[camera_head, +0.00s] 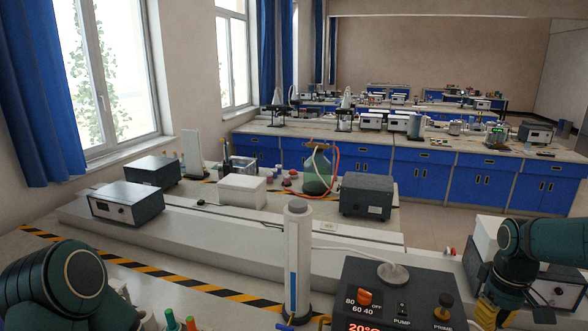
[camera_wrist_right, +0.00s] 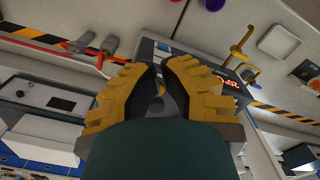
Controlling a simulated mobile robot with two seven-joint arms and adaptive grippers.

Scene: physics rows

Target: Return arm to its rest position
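My right arm enters the head view from the right, dark green, bent downward at the picture's right side. Its yellow gripper (camera_head: 490,312) is at the bottom edge, just right of the black control box, and partly cut off. In the right wrist view the two ribbed yellow fingers (camera_wrist_right: 160,75) come close together with dark pads between them; nothing is visibly held. Whether they meet is unclear. My left arm shows only as dark green rounded links at the lower left of the head view; its gripper is out of sight.
The black control box (camera_head: 385,297) with a lit red display stands at front centre-right. A tall white cylinder (camera_head: 298,255) stands left of it. Colored-capped tubes (camera_head: 172,322) are beside my left arm. Bench between is fairly clear.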

